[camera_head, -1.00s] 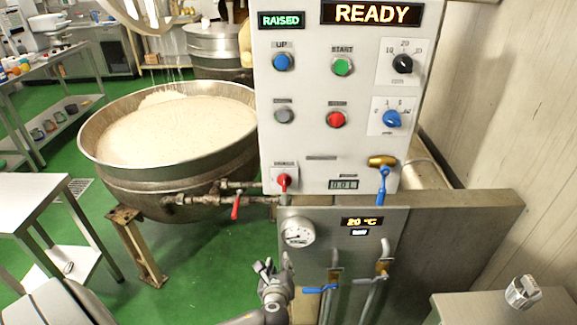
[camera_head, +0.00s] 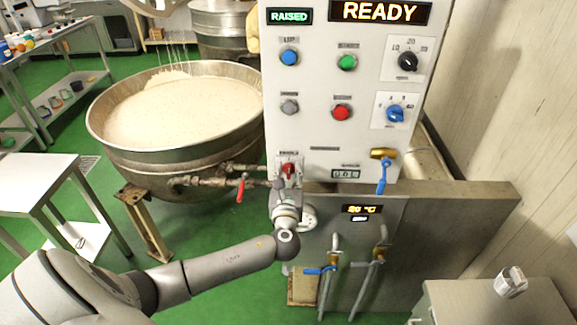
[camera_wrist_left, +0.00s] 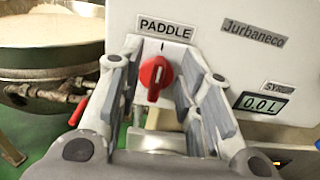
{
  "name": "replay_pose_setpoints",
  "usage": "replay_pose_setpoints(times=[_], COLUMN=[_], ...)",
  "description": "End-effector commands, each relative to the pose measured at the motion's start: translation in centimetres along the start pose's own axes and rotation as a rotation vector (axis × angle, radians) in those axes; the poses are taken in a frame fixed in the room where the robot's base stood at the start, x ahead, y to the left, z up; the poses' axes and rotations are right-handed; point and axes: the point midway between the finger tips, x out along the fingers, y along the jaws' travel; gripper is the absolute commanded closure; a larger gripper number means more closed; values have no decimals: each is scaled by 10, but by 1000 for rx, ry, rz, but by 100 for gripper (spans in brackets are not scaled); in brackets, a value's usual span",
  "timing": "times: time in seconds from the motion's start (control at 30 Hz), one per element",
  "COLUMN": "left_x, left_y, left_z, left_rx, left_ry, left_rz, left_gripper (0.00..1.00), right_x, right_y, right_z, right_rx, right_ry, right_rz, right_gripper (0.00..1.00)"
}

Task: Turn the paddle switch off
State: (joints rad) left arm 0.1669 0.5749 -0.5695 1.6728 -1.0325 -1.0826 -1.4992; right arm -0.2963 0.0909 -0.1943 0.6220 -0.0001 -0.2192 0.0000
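The paddle switch is a red rotary knob (camera_head: 289,169) on a white plate, low on the left of the control panel (camera_head: 330,150). In the left wrist view the red knob (camera_wrist_left: 155,76) sits under the PADDLE label (camera_wrist_left: 165,27). Its handle is near upright, with an "I" mark above it. My left gripper (camera_head: 281,187) is just below and in front of the switch in the head view. In the left wrist view its fingers (camera_wrist_left: 160,68) are spread, one on each side of the knob; contact is not visible. My right gripper is not in view.
A large kettle (camera_head: 100,140) of pale mass stands left of the panel, with a red-handled valve (camera_head: 240,189) close to my left gripper. A yellow-and-blue tap (camera_head: 382,170) is at the panel's lower right.

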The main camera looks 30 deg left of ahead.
Motion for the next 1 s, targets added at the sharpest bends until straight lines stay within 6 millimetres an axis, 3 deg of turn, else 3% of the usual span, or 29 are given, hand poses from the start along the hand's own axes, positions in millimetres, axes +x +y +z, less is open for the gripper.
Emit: replay_pose_setpoints(times=[0.2, 0.57, 0.83, 1.0], left_x=[20, 24, 24, 24], left_y=[0, 0, 0, 0], left_z=[0, -1, -1, -1], left_rx=[0, -1, -1, -1], left_ry=[1, 2, 2, 2], left_rz=[0, 0, -1, -1], left_gripper=[67, 67, 99, 100], right_x=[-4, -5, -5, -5], right_y=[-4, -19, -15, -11], right_z=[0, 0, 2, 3], right_rx=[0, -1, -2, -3], right_ry=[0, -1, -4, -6], right_rz=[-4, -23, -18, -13], right_gripper=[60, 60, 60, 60])
